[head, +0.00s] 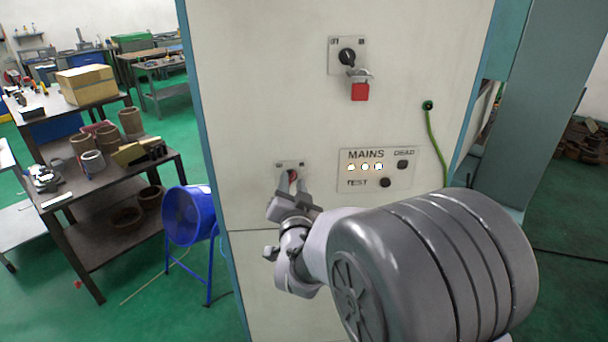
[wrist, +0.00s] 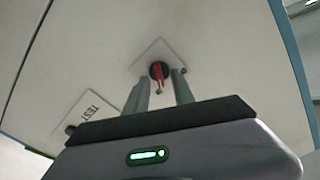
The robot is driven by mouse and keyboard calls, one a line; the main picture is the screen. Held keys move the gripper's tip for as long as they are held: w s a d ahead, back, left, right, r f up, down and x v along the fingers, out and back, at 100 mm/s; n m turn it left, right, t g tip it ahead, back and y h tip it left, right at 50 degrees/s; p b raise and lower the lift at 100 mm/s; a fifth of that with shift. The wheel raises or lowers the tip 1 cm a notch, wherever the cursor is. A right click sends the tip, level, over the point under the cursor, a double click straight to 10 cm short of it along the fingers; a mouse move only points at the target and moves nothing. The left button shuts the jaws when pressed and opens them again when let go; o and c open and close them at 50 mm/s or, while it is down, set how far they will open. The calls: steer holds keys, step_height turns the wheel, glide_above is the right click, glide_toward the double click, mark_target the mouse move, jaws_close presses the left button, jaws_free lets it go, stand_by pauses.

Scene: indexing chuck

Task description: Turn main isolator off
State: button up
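The main isolator (head: 292,174) is a red handle on a small pale plate, low on the left of the cabinet front. In the wrist view its red handle (wrist: 158,74) on a dark round base sits between my fingertips. My gripper (head: 292,190) is at the isolator, with one finger on each side of the handle. In the wrist view my gripper (wrist: 160,84) shows a gap between the fingers and the handle, so it looks open. The fingers and wrist partly hide the isolator in the head view.
A black rotary switch (head: 347,57) with a red padlock (head: 360,91) is above. A MAINS panel (head: 377,169) with lit lamps and a TEST button is at right. A green cable (head: 432,140) hangs beside it. A blue fan (head: 190,214) stands left of the cabinet.

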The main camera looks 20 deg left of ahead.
steer(key=shift+w, duration=0.2)
steer(key=shift+c, duration=0.2)
jaws_close()
